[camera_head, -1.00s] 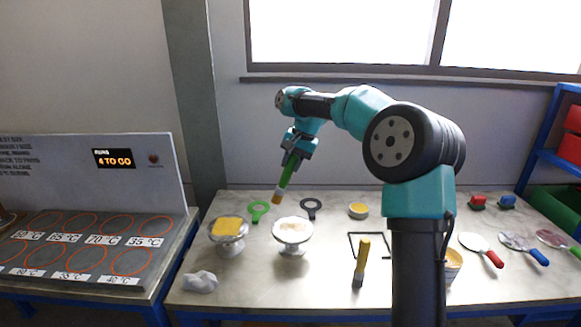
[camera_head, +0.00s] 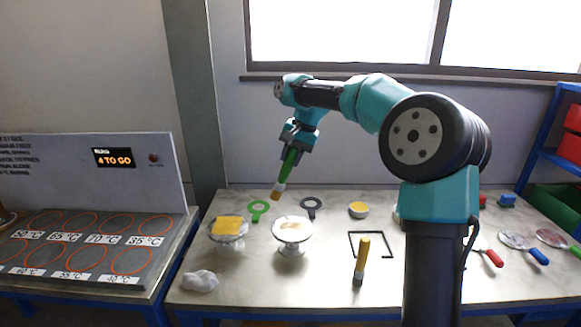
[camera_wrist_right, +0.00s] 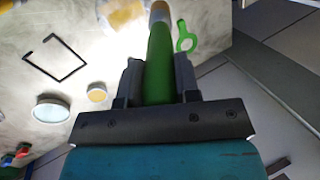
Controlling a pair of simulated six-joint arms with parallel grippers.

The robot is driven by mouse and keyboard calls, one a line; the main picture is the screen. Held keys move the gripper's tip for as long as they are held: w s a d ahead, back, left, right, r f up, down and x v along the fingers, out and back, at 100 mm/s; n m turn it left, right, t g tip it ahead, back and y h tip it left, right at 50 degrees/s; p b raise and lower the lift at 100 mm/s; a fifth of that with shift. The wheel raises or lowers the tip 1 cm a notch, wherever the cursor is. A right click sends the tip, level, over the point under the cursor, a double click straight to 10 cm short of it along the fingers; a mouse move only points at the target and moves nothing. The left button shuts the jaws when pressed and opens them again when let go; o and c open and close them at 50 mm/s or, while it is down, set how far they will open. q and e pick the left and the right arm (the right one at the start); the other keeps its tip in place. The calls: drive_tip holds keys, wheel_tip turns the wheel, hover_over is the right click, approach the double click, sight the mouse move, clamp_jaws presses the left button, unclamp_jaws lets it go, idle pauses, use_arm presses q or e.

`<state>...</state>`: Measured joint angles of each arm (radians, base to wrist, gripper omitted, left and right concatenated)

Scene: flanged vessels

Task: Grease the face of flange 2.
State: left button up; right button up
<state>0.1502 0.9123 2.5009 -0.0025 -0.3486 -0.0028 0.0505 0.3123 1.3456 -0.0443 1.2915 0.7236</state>
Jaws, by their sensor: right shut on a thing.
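Two flanged vessels stand on the bench in the head view. The left one has a yellow square on its face (camera_head: 230,226). The right one has a whitish face with a beige patch (camera_head: 292,231). I cannot read which is flange 2. My right gripper (camera_head: 291,150) is shut on a green-handled brush (camera_head: 288,168), tilted with its tan bristles down, above and behind the vessels and apart from them. In the right wrist view the green handle (camera_wrist_right: 158,70) sits between the fingers; the bristle tip is cut off at the top. My left gripper is not in view.
Green (camera_head: 259,210) and black (camera_head: 311,207) rings lie behind the vessels. A yellow-topped tin (camera_head: 358,210), white cloth (camera_head: 201,281) and paddles (camera_head: 525,247) lie around. My right arm hides part of the bench.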

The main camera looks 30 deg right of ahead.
sight(291, 168)
drive_tip(key=shift+s+a+r, duration=0.25)
drive_tip(key=shift+s+r, duration=0.15)
drive_tip(key=shift+f, duration=0.1)
drive_tip(key=shift+f, duration=2.4)
